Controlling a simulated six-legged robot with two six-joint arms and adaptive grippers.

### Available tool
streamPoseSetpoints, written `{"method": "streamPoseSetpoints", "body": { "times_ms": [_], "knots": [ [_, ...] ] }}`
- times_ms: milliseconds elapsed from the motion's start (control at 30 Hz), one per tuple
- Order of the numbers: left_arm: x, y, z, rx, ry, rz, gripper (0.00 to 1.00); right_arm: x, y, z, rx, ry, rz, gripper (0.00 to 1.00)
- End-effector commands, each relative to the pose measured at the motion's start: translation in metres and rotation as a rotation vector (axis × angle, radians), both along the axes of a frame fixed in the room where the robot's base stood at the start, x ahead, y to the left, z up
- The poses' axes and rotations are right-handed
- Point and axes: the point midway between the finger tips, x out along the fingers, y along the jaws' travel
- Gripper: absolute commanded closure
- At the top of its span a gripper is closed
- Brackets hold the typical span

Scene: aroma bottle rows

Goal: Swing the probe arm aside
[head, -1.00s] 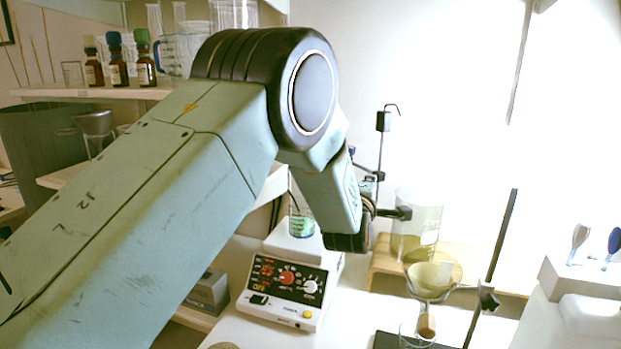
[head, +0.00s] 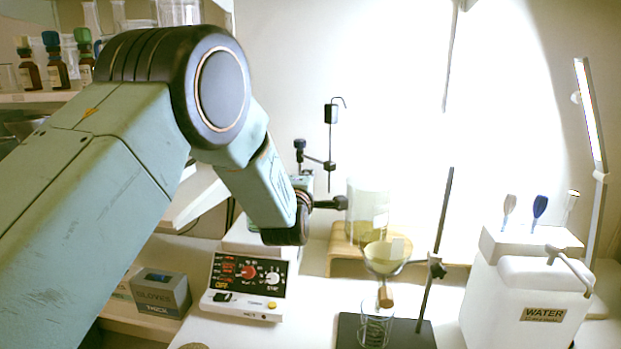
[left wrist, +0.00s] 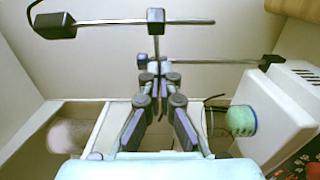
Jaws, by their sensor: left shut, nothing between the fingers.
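The probe arm is a thin dark rod assembly (head: 315,160) above the hotplate: a short crossbar joins an upright rod with a black block and hook (head: 331,113). In the left wrist view the picture is rolled sideways; the probe rod (left wrist: 190,22) crosses the top, and its crossbar meets the support post (left wrist: 215,62). My left gripper (left wrist: 157,82) is shut and empty, its fingertips close to that joint; I cannot tell if they touch. My right gripper is not in view.
The hotplate (head: 245,287) stands below my wrist. A beaker of green contents (left wrist: 240,120) sits on it. To the right are a yellowish glass vessel (head: 368,205), a funnel stand (head: 442,215) and a white water bath (head: 525,290). A gloves box (head: 162,292) is at left.

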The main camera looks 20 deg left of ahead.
Motion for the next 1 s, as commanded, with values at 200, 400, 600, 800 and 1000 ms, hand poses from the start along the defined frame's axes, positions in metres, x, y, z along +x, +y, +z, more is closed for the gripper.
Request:
{"method": "streamPoseSetpoints", "body": {
  "times_ms": [200,400,600,800,1000],
  "knots": [
    [-0.026,-0.035,0.0,0.004,0.004,-0.005,1.0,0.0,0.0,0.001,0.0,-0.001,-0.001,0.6],
    [-0.049,-0.059,-0.001,0.004,0.003,-0.002,1.0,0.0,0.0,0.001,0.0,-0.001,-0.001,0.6],
    [-0.061,-0.072,-0.001,0.001,0.002,-0.001,1.0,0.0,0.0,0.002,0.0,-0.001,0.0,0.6],
    [-0.066,-0.074,-0.002,0.063,0.017,0.001,1.0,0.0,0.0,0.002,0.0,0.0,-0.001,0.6],
    [-0.079,-0.076,-0.033,0.43,0.187,-0.059,1.0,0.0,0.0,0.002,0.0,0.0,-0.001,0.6]
  ]
}}
